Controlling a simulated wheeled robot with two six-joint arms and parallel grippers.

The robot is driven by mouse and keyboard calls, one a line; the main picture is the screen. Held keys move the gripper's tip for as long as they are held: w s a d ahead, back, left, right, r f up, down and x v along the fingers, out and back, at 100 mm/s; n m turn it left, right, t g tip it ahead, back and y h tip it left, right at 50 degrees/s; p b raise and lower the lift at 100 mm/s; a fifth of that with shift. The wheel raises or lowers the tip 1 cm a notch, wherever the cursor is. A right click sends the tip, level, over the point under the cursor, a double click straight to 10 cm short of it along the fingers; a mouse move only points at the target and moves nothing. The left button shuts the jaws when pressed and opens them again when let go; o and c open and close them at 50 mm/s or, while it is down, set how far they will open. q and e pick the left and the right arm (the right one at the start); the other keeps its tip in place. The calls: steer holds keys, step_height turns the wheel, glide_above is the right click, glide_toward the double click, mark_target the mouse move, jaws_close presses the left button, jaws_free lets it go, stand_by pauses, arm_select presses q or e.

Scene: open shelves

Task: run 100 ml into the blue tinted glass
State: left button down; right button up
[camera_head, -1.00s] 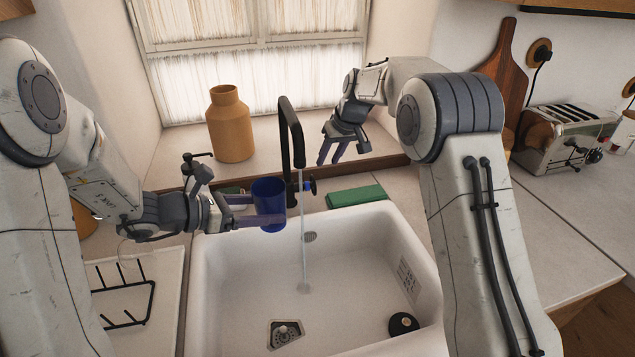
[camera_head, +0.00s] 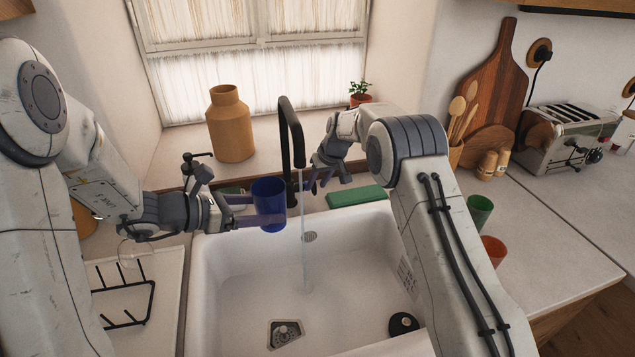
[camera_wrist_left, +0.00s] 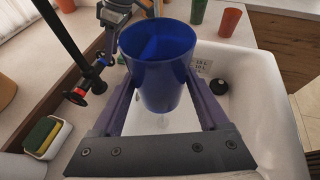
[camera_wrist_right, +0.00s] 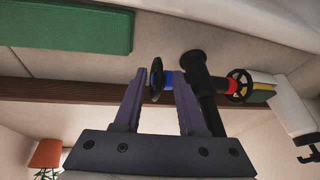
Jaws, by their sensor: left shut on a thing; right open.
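The blue tinted glass (camera_head: 269,200) is held upright by my left gripper (camera_head: 262,219), left of the water stream. In the left wrist view the glass (camera_wrist_left: 160,75) sits between both fingers. The black tap (camera_head: 288,150) runs a thin stream (camera_head: 304,240) into the sink, beside the glass and not into it. My right gripper (camera_head: 318,182) is open at the right of the tap base. In the right wrist view, the blue-marked tap handle (camera_wrist_right: 160,79) shows between its fingers (camera_wrist_right: 158,105), apparently not gripped. A red-marked handle (camera_wrist_right: 237,86) is on the other side.
The white sink (camera_head: 345,265) lies below, with a drain (camera_head: 285,333) and a black stopper (camera_head: 403,324). A green block (camera_head: 355,196) lies behind the sink. Green (camera_head: 480,210) and orange (camera_head: 493,250) cups stand right. A tan vase (camera_head: 230,124) stands on the sill.

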jaws_close()
steer(key=shift+w+a, duration=0.1)
steer(key=shift+w, duration=0.05)
steer(key=shift+w+r+g, duration=0.1)
steer(key=shift+g, duration=0.2)
steer(key=shift+r+g, duration=0.15)
steer(key=shift+g, duration=0.25)
jaws_free()
steer(key=shift+r, duration=0.1)
